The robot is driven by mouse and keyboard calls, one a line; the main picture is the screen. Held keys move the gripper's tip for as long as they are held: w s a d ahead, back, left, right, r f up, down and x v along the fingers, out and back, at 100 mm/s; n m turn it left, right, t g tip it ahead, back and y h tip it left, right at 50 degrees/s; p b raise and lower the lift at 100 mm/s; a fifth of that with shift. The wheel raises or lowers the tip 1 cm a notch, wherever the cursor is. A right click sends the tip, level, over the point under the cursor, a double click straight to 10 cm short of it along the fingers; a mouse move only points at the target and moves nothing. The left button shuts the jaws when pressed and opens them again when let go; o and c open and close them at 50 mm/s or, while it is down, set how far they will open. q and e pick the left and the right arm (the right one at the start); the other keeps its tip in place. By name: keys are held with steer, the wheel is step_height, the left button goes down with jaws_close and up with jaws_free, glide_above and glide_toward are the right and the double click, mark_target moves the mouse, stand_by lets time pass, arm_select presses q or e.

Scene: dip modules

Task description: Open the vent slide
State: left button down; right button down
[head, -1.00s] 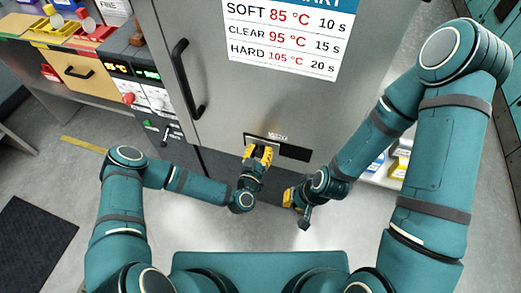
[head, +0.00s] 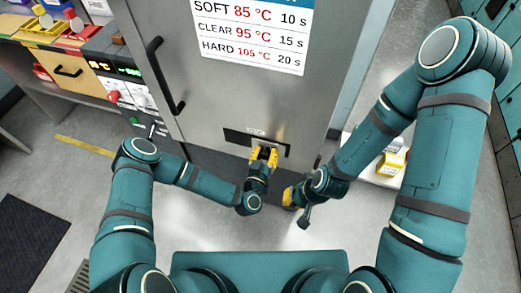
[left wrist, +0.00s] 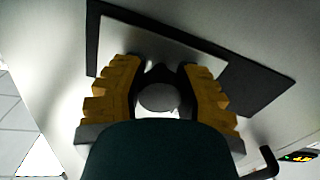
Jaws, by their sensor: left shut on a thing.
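The vent slide is a pale plate (left wrist: 135,35) in a dark slot low on the steel cabinet door. In the head view the plate sits at the right of the slot, and the dark slot part (head: 237,136) shows to its left. My left gripper (head: 264,153) is at the plate. In the left wrist view its yellow fingers (left wrist: 160,85) are shut on the slide's round grey knob (left wrist: 158,92), one on each side. My right gripper (head: 289,196) hangs apart from the cabinet, lower right of the left one; its jaw opening is unclear.
A black door handle (head: 165,75) stands out from the cabinet at upper left. A control panel with knobs (head: 130,93) is left of the cabinet. A white shelf with yellow items (head: 390,163) is at right. Floor around the grippers is clear.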

arm_select(q)
steer(key=shift+s+d, duration=0.15)
steer(key=shift+d, duration=0.3)
steer(key=shift+a, duration=0.15)
steer(key=c, duration=0.6)
jaws_free()
steer(key=shift+d, duration=0.2)
steer(key=shift+a, duration=0.1)
steer(key=v, duration=1.2)
